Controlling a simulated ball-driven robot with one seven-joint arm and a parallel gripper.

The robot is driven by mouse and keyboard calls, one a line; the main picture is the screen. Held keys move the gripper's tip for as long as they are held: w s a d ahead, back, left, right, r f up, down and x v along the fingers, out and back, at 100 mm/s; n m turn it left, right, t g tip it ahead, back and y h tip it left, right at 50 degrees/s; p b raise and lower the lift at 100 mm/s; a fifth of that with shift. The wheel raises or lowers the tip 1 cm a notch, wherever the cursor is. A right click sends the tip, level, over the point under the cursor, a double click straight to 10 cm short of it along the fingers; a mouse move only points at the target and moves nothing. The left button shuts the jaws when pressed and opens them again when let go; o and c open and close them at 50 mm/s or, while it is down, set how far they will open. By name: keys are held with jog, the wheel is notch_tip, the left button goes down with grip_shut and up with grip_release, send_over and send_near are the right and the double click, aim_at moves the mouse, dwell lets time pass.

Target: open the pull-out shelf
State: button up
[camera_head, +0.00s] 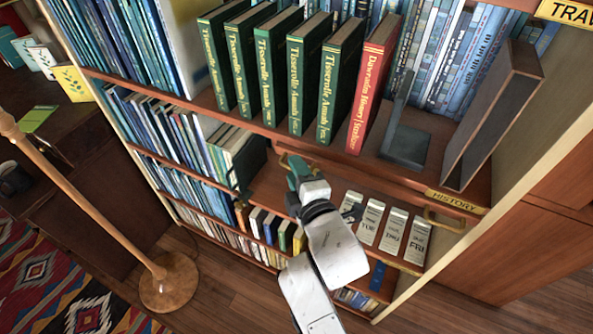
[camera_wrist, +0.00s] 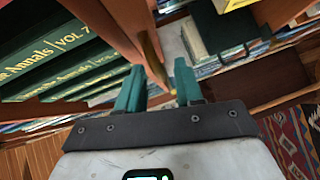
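The pull-out shelf (camera_head: 365,176) is a thin wooden board with brass handles, set directly under the shelf of green books. It looks pushed in. Its right brass handle (camera_head: 444,222) is clear. Its left brass handle (camera_head: 284,160) is at my gripper (camera_head: 295,168), which partly covers it. In the wrist view, my gripper (camera_wrist: 160,82) has its two teal fingers apart. The brass handle (camera_wrist: 151,72) shows in the gap between them, nearer the left finger. I cannot tell whether a finger touches it.
Green books (camera_head: 297,75), a red book (camera_head: 372,85) and a grey bookend (camera_head: 404,140) stand above. White binders (camera_head: 392,230) stand in the compartment below. A floor lamp (camera_head: 168,283) stands at left on the wooden floor.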

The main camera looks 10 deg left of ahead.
jog(key=shift+c, duration=0.5)
grip_shut()
jog(key=shift+f, duration=0.1)
